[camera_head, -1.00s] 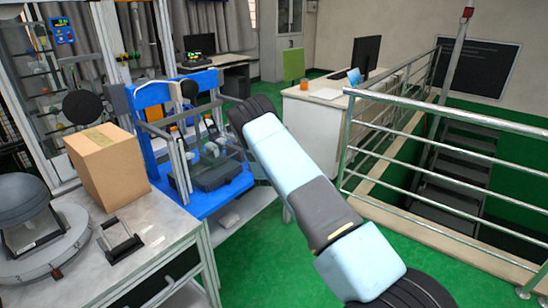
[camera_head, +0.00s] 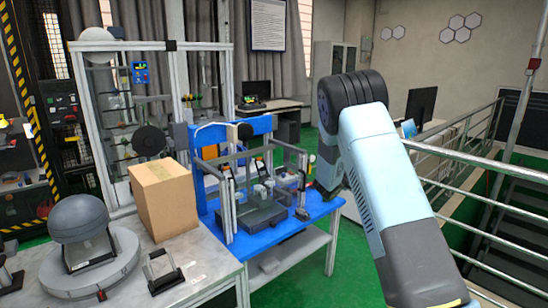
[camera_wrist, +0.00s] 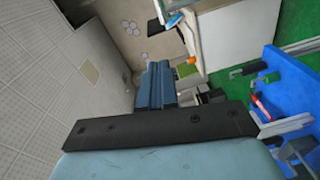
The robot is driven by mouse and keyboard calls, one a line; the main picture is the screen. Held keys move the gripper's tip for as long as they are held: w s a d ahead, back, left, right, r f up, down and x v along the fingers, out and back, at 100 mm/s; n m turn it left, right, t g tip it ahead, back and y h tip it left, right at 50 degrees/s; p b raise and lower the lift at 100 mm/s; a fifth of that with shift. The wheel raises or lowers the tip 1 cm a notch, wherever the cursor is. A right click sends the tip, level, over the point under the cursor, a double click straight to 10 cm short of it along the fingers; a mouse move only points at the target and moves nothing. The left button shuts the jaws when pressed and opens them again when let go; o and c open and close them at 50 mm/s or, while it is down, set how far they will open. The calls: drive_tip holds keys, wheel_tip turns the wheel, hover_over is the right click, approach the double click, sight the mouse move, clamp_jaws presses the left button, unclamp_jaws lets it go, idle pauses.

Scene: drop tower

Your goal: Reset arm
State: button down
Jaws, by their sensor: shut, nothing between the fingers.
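My arm (camera_head: 385,185) rises from the lower right in the head view, with light-blue and dark links and a thick black joint at its top. In the wrist view, my gripper (camera_wrist: 159,68) shows as two blue-grey fingers pressed together beyond a dark bolted bar. It is shut and empty, with nothing touching its tips. In the head view, the gripper is hidden or cannot be made out behind the arm's upper links.
A blue-topped stand (camera_head: 290,222) with a framed apparatus is left of my arm. A cardboard box (camera_head: 165,200) and a round dark device (camera_head: 78,218) sit on the grey table (camera_head: 205,262). Metal railings (camera_head: 470,160) border the stairwell at right. Green floor lies between.

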drive_tip(key=s+d+r+m+g+y, duration=0.1)
drive_tip(key=s+d+r+m+g, duration=0.15)
drive_tip(key=s+r, duration=0.45)
drive_tip(key=s+d+r+m+g+y, duration=0.1)
drive_tip(key=s+r+m+g, duration=0.15)
drive_tip(key=s, duration=0.85)
drive_tip(key=s+d+r+m+g+y, duration=0.1)
drive_tip(key=s+r+m+g, duration=0.15)
drive_tip(key=s+r, duration=0.5)
drive_tip(key=s+a+y, duration=0.3)
drive_tip(key=s+a, duration=0.2)
drive_tip(key=s, duration=0.5)
drive_tip(key=s+a+t+y, duration=0.1)
drive_tip(key=s+a+y, duration=0.2)
drive_tip(key=s, duration=0.7)
drive_tip(key=s+a+y, duration=0.3)
drive_tip(key=s+a, duration=0.4)
drive_tip(key=s, duration=0.3)
drive_tip(key=shift+s+r+n+y, duration=0.2)
drive_tip(key=shift+r+n+y, duration=0.15)
drive_tip(key=shift+r+y, duration=0.1)
